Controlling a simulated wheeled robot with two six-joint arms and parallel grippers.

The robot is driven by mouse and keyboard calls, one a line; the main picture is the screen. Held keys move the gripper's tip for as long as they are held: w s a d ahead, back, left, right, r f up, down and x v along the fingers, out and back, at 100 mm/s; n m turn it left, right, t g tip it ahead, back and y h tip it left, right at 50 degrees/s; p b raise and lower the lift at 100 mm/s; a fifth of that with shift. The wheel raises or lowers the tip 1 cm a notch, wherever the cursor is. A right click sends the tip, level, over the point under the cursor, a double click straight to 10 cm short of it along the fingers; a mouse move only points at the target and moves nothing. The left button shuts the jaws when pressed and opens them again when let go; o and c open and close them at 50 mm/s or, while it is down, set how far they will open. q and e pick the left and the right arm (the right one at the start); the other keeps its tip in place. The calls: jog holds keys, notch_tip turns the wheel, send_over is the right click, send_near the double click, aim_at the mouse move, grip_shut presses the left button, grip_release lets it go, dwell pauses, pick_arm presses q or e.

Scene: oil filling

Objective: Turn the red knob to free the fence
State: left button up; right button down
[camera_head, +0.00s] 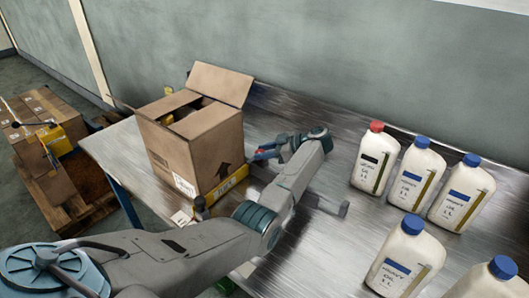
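My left arm comes in from the lower left. Its gripper (274,151) is at the right side of an open cardboard box (198,148), low over the metal table. A yellow bar (228,186), likely the fence, runs along the box's foot. My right gripper is not in view.
The metal table (315,115) carries several white oil bottles (411,172) on the right; one has a red cap (377,126). A wall stands behind. Stacked cartons (40,125) stand on the floor at left. The table between gripper and bottles is largely clear.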

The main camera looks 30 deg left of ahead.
pick_arm(q)
jog(key=o, duration=0.4)
jog(key=shift+c, duration=0.2)
jog(key=shift+d, duration=0.1)
jog(key=shift+w+d+r, duration=0.1)
jog(key=shift+w+d, duration=0.05)
jog(key=shift+d, duration=0.15)
jog(key=b+v, duration=0.2)
jog(key=v, duration=0.4)
jog(key=shift+d+r, duration=0.2)
jog(key=shift+d, duration=0.1)
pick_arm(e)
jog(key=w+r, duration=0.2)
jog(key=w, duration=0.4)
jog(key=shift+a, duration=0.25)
pick_arm(q)
jog(key=shift+w, duration=0.1)
